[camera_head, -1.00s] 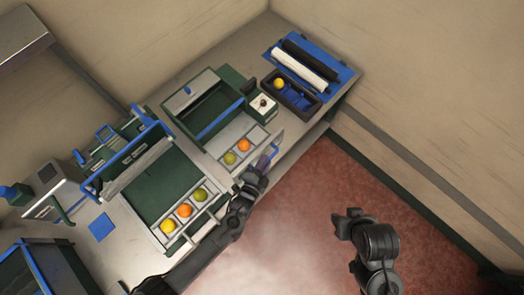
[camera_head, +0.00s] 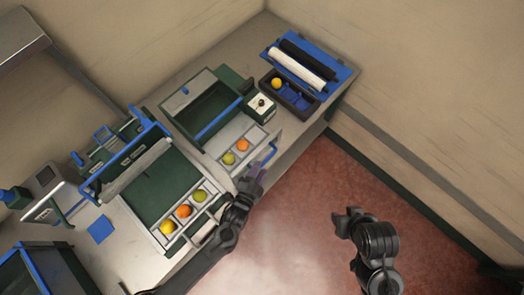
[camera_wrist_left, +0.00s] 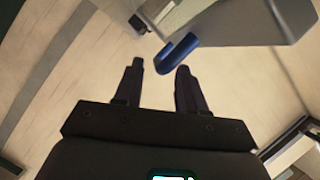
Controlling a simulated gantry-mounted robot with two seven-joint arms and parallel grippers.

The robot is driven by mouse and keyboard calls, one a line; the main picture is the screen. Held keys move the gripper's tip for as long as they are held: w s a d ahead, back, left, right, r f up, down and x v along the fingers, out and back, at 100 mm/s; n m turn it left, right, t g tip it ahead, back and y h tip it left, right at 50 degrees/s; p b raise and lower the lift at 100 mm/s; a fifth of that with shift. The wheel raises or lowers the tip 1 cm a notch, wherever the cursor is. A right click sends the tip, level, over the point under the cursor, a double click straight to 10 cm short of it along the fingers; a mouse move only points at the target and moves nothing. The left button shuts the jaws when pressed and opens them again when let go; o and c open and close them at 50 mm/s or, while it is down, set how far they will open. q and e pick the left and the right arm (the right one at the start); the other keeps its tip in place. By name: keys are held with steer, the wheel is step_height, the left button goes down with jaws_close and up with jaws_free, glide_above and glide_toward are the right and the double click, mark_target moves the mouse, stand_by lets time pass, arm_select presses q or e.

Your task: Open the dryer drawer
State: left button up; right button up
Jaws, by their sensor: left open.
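The dryer (camera_head: 205,75) is a green and grey box on the bench. At its front is a light drawer section with a green and an orange fruit (camera_head: 243,145) in small cells and a grey front panel (camera_head: 274,141). A blue bar handle (camera_head: 269,153) is on that panel. It also shows in the left wrist view (camera_wrist_left: 178,53), just beyond my open fingertips. My left gripper (camera_head: 259,168) is close to the handle, with its fingers apart and nothing held. My right gripper (camera_head: 344,216) hangs over the floor, away from the bench; its jaw opening is unclear.
Another machine on the left has a tray with yellow, orange and green fruits (camera_head: 184,210). A small white box with a black knob (camera_head: 260,106) and a dark bin with a yellow fruit (camera_head: 278,84) stand right of the dryer. The reddish floor in front is clear.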

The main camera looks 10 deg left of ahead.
arm_select(q)
steer(key=v, duration=0.7)
stand_by(0.3)
